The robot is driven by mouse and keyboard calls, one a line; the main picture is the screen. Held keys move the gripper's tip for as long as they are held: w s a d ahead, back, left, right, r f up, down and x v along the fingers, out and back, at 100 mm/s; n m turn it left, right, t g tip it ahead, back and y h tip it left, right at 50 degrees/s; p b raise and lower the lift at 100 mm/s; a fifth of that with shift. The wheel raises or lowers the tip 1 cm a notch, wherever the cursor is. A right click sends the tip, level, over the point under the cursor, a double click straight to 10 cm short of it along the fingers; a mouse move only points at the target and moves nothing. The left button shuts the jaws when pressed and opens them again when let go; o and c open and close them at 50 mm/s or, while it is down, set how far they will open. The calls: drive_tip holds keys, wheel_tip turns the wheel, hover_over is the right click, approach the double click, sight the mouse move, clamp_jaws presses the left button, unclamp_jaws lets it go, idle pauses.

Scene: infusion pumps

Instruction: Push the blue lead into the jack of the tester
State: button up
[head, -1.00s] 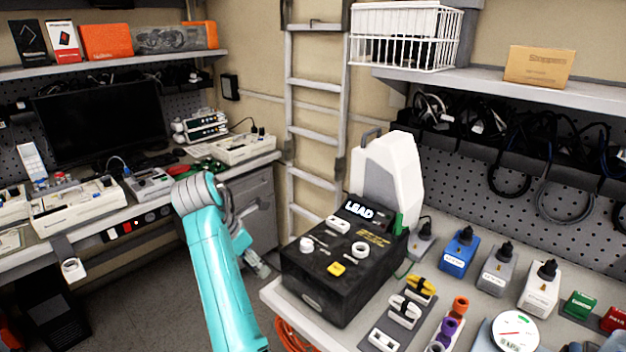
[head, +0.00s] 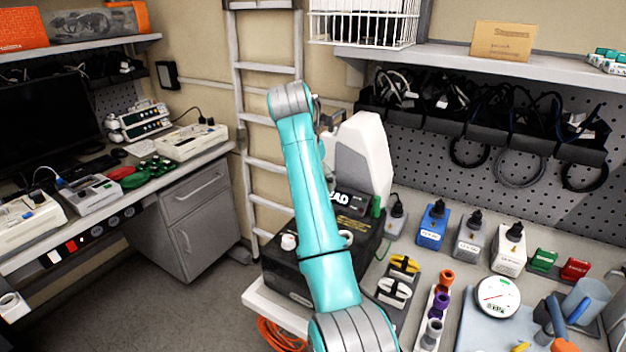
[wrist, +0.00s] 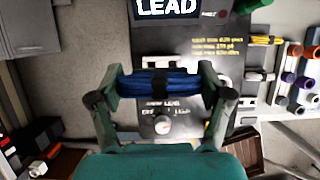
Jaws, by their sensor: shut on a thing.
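The tester is a black box (head: 275,262) on the right bench, partly hidden behind my arm in the head view. In the wrist view its panel (wrist: 208,65) lies below my gripper, with a lit "LEAD" display (wrist: 167,8) at the top and a white knob (wrist: 162,125) nearer me. My gripper (wrist: 155,83) is shut on the blue lead (wrist: 140,84), a dark blue coiled bundle held crosswise between the fingers over the panel. I cannot make out the jack; the lead and gripper cover part of the panel. My arm hides most of the gripper in the head view.
A white upright case (head: 362,150) stands behind the tester. To the right are a tray with yellow and white leads (head: 402,266), a rack of coloured caps (head: 438,305), several plug boxes (head: 432,228) and a round gauge (head: 497,296). A ladder (head: 268,110) stands behind.

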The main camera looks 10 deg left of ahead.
drive_tip(key=shift+d+f, duration=0.1)
drive_tip(key=shift+f, duration=2.2)
drive_tip(key=shift+f, duration=1.2)
idle(0.4)
drive_tip(key=o, duration=1.1)
drive_tip(key=shift+r, duration=3.55)
